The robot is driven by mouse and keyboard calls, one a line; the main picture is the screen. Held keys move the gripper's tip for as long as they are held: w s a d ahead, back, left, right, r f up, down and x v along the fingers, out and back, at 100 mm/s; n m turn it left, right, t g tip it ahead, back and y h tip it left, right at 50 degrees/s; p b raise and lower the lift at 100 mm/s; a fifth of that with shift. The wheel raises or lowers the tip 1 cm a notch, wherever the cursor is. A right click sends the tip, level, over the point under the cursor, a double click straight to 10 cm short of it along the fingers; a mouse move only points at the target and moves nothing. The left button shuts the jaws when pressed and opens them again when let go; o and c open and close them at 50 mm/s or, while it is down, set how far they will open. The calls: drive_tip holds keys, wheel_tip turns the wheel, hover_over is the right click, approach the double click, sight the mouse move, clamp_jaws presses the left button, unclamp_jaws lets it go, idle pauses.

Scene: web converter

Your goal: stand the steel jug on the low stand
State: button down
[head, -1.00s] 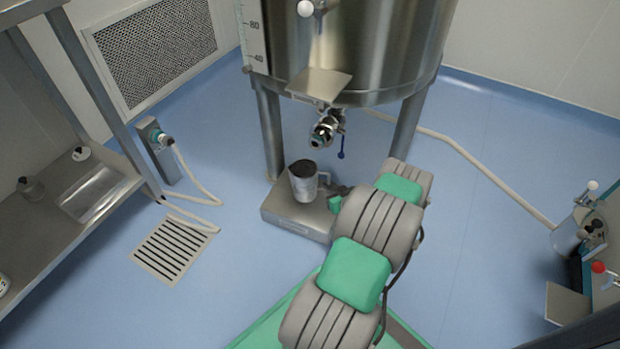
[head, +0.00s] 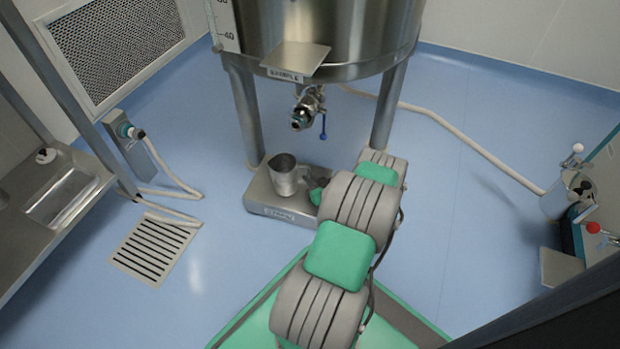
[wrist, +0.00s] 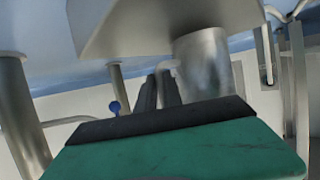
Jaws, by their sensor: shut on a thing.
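The steel jug (head: 284,182) is upright at the low stand (head: 284,213), over its left and middle part, with its open mouth up. My gripper (head: 312,191) is at the jug's right side, shut on its handle and partly hidden by my arm. In the wrist view, which looks upside down, the jug (wrist: 204,66) meets the underside of the picture's stand block (wrist: 140,28). The dark fingers (wrist: 158,88) are close together at the handle. Whether the jug's base fully rests on the stand is hard to tell.
A large steel tank (head: 330,30) on legs rises behind the stand, with an outlet valve (head: 306,110) above and behind the jug. A tank leg (head: 247,115) is close behind. A floor drain (head: 155,247) and steel bench (head: 50,220) are left. Open floor lies right.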

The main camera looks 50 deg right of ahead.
drive_tip(key=shift+d+f, duration=0.1)
drive_tip(key=shift+f, duration=0.3)
idle(0.3)
drive_tip(key=c, duration=1.4)
unclamp_jaws()
drive_tip(key=shift+s, duration=0.1)
drive_tip(key=p+v, duration=0.3)
drive_tip(key=v, duration=0.4)
drive_tip(key=shift+s+r, duration=0.1)
drive_tip(key=shift+s, duration=0.35)
